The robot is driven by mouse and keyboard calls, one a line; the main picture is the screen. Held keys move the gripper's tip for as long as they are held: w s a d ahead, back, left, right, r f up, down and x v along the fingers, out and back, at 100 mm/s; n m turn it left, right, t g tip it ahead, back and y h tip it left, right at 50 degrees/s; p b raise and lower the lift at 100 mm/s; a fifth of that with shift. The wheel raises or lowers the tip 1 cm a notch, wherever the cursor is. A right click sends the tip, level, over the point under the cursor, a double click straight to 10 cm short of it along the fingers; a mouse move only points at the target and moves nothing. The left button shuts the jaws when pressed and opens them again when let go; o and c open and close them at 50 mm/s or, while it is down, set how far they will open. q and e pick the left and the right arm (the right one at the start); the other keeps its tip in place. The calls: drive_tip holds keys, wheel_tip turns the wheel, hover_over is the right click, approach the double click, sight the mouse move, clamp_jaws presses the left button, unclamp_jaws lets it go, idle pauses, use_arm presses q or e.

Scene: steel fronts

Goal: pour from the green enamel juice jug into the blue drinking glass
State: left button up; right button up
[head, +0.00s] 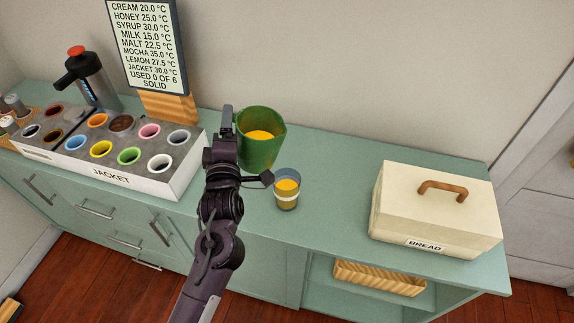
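The green enamel juice jug (262,152) is at the middle of the counter toward the wall, with orange juice showing inside. The blue drinking glass (288,175) stands upright on the counter just in front and to the right of the jug. It holds orange juice and has a white band around it. My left gripper (228,122) is at the jug's left side, where it overlaps the jug's edge. The jug's handle and the grip on it are hidden, so I cannot tell whether the fingers are closed. No stream of juice shows. My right gripper is out of view.
A white JACKET rack (186,172) with several coloured cups stands left. Behind it are a dark dispenser (95,85) and a sign (148,45). A cream BREAD box (400,215) stands right. The counter between glass and bread box is clear.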

use_arm(q)
drive_tip(key=shift+a+f, duration=0.1)
drive_tip(key=shift+f, duration=0.15)
drive_tip(key=shift+w+a+r+p, duration=0.15)
drive_tip(key=shift+w+r+p, duration=0.05)
drive_tip(key=shift+r+p, duration=0.25)
drive_tip(key=shift+s+r+p, duration=0.2)
drive_tip(key=shift+r+p, duration=0.6)
drive_tip(key=shift+r, duration=0.25)
drive_tip(key=shift+f, duration=0.1)
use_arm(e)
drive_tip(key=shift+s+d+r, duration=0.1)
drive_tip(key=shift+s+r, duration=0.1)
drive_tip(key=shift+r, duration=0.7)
use_arm(q)
drive_tip(key=shift+w, duration=0.1)
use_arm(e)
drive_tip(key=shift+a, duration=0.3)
